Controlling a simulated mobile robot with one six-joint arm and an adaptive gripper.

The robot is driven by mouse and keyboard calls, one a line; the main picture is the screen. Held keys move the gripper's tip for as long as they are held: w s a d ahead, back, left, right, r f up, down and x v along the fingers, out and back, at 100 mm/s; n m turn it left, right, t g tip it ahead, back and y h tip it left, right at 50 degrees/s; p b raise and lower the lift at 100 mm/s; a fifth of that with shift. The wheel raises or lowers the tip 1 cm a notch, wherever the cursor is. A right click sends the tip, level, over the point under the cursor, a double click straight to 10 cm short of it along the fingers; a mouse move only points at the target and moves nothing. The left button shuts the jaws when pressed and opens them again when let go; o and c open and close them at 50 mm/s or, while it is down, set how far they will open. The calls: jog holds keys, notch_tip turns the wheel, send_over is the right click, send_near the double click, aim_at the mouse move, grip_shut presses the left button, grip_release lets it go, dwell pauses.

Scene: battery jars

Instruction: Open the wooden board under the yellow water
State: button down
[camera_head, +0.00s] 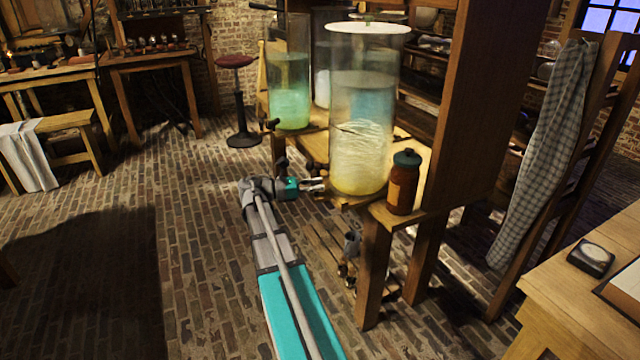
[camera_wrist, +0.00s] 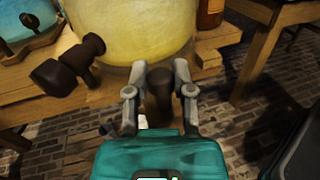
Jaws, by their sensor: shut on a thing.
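The tall glass jar with yellow water (camera_head: 358,165) stands on a wooden stand; its yellow base (camera_wrist: 135,30) fills the top of the wrist view. The wooden board (camera_wrist: 207,58) under it shows as a pale edge. My gripper (camera_head: 314,186) is at the board's front edge, below the jar. In the wrist view, my gripper (camera_wrist: 160,92) has its two grey fingers on either side of a dark round-ended knob (camera_wrist: 159,86) and is shut on it. The fingers partly hide where the knob joins the board.
A dark wooden tap (camera_wrist: 70,70) sticks out left of the gripper. A brown bottle with a green cap (camera_head: 404,184) stands right of the yellow jar. A green-water jar (camera_head: 289,95) stands behind to the left. The brick floor (camera_head: 185,240) left of my arm is clear.

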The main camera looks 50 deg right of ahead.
jog(key=shift+s+a, duration=0.1)
jog(key=shift+s, duration=0.05)
jog(key=c, duration=0.5)
grip_release()
jog(key=shift+s, duration=0.15)
jog(key=shift+o, duration=0.2)
jog(key=shift+w, duration=0.2)
jog(key=v, duration=1.1)
jog(key=shift+w+a, duration=0.2)
jog(key=shift+a, duration=0.1)
